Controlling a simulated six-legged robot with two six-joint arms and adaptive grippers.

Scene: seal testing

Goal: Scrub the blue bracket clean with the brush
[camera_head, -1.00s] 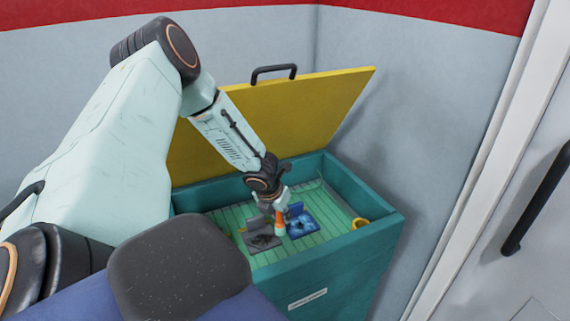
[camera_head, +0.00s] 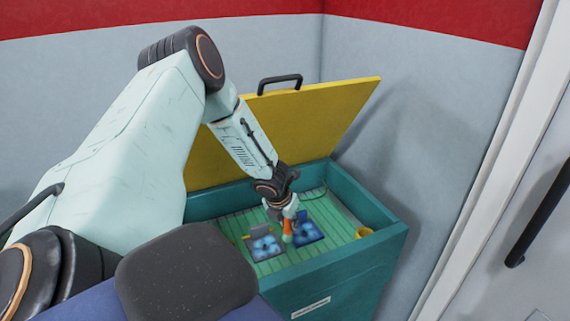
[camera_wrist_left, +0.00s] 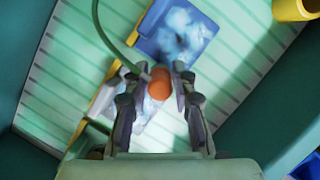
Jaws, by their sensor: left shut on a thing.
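The blue bracket (camera_head: 309,232) lies on the slatted floor of a teal bin, with pale blue-white patches on its plate. It also shows at the top of the left wrist view (camera_wrist_left: 168,47). My left gripper (camera_head: 285,214) is shut on the brush, whose orange handle (camera_head: 288,229) points down between the blue bracket and a grey one. In the left wrist view the handle's round orange end (camera_wrist_left: 159,83) sits between the fingers. The brush's lower tip is near the blue bracket's left edge; I cannot tell whether it touches. My right gripper is not in view.
The grey bracket (camera_head: 264,247), also pale-patched, lies left of the brush. The teal bin (camera_head: 385,222) has raised walls; its yellow lid (camera_head: 310,122) stands open behind. A yellow cup (camera_head: 364,232) is at the right inside. A green hose (camera_wrist_left: 106,38) runs near the gripper.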

